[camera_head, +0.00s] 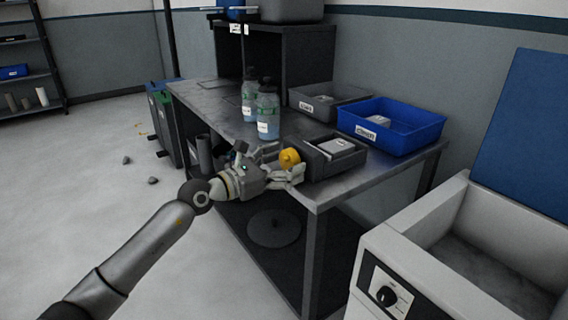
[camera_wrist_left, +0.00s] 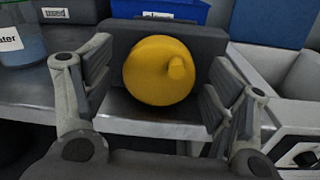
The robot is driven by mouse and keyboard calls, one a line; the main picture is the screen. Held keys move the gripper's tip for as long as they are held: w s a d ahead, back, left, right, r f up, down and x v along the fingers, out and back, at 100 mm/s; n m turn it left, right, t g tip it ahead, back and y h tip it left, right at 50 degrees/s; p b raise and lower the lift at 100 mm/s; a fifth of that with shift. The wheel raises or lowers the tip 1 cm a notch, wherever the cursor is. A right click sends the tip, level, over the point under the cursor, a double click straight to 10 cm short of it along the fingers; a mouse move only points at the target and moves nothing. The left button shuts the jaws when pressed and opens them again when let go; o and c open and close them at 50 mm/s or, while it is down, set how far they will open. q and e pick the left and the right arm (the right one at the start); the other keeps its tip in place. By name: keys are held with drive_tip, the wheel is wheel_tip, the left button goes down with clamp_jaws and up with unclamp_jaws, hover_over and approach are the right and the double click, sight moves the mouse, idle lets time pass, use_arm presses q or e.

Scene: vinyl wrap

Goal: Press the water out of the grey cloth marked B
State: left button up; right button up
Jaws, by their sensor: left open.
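A dark box-shaped device (camera_head: 322,166) stands near the table's front edge, with a round yellow knob (camera_head: 289,158) on its side. A pale grey flat piece (camera_head: 336,147) lies in its top; I cannot tell whether it is the cloth, and no B mark is readable. My left gripper (camera_head: 279,164) is open beside the knob. In the left wrist view the knob (camera_wrist_left: 158,70), with a small yellow peg on its face, sits between the spread fingers, with small gaps visible at both sides. My right gripper is not in view.
Two bottles of bluish liquid (camera_head: 268,112) stand left of the device on the metal table (camera_head: 205,97). Behind are a grey tray (camera_head: 327,103) and a labelled blue bin (camera_head: 408,137) with a pale item (camera_head: 380,121) inside. A white basin unit with a dial (camera_head: 388,297) stands at right.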

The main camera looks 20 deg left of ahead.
use_arm(q)
drive_tip(key=c, duration=1)
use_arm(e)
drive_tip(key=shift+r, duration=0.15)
use_arm(q)
drive_tip(key=shift+r+n+p, duration=0.15)
drive_tip(key=shift+n+p, duration=0.45)
drive_tip(key=shift+p, duration=0.5)
drive_tip(key=n+p, duration=0.2)
drive_tip(key=p, duration=0.1)
drive_tip(key=n+p, duration=0.2)
drive_tip(key=p, duration=0.1)
drive_tip(key=shift+n, duration=0.3)
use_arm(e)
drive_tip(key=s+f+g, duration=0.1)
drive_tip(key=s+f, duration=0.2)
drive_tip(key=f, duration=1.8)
